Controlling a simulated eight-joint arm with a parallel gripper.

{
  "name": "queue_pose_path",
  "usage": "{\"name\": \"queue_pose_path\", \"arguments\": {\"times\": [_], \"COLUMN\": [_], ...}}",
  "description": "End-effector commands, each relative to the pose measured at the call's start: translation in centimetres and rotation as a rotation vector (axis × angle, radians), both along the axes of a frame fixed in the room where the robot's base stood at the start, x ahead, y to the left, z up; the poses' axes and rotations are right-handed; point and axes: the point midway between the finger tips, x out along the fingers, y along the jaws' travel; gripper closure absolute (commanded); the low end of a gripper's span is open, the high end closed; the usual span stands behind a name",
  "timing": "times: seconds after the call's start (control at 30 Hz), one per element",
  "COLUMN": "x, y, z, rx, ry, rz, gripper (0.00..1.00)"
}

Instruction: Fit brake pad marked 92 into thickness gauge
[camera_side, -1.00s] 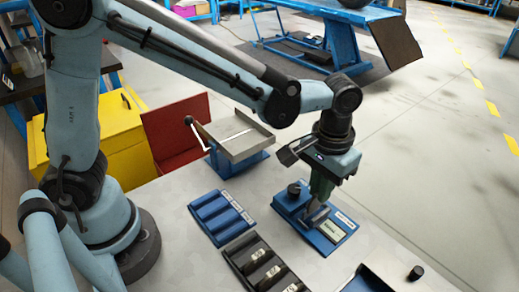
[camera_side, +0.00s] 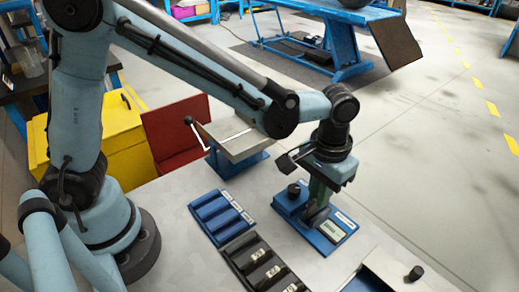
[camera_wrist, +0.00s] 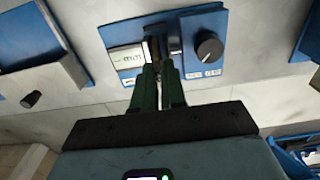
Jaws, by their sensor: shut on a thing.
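The thickness gauge (camera_side: 333,231) is a blue block with a black knob (camera_side: 293,190) and a small display (camera_wrist: 127,58) whose reading I cannot make out. My gripper (camera_side: 317,212) points down at its middle, between knob and display. In the wrist view its green fingers (camera_wrist: 159,68) are shut on a dark brake pad (camera_wrist: 155,46) at the gauge's slot. The fingers hide most of the pad; its mark is not visible. I cannot tell how deep it sits in the slot.
A dark tray (camera_side: 238,243) in front holds several pads with pale labels. A blue slotted rack (camera_side: 220,218) stands beside it. A grey-topped stand with a crank (camera_side: 232,140) is behind. A blue-edged tray (camera_side: 362,283) and a black knob (camera_side: 416,273) are at front right.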

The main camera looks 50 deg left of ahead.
Motion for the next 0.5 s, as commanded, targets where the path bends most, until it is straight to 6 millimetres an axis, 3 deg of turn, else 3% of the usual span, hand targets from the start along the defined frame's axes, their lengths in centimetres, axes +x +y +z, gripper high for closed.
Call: {"name": "queue_pose_path", "arguments": {"times": [0.5], "x": [0.01], "y": [0.00], "z": [-0.57], "rx": [0.000], "ry": [0.000], "rz": [0.000], "gripper": [1.00]}}
